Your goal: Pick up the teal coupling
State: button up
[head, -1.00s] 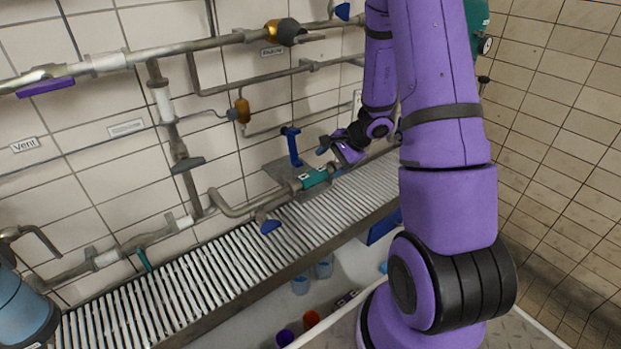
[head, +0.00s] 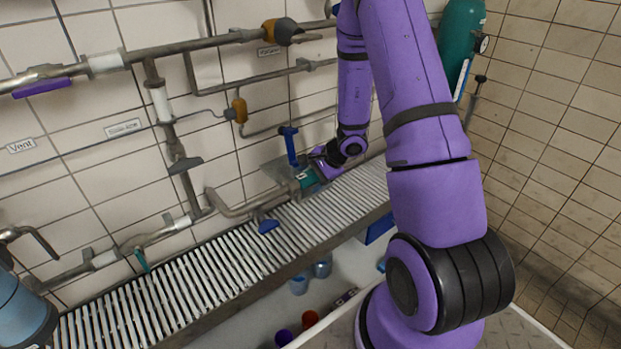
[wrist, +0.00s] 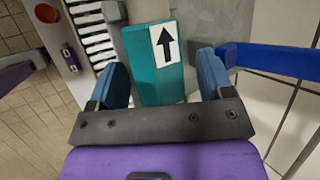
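The teal coupling (wrist: 157,78) lies between the two blue fingers of my gripper (wrist: 160,85) in the wrist view. It carries a white label with a black arrow. A gap shows between the coupling and each finger. In the head view the coupling (head: 308,179) sits at the end of the grey pipe above the slatted rack, partly hidden by my gripper (head: 315,170). The gripper is open around it.
A blue lever handle (head: 290,146) stands just left of my gripper, and shows at the right of the wrist view (wrist: 270,58). The slatted rack (head: 215,262) runs below. Pipes line the tiled wall. A teal cylinder (head: 460,45) stands at the back right.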

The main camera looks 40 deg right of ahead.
jog(key=c, duration=1.1)
jog(key=shift+c, duration=0.2)
jog(key=shift+r, duration=0.15)
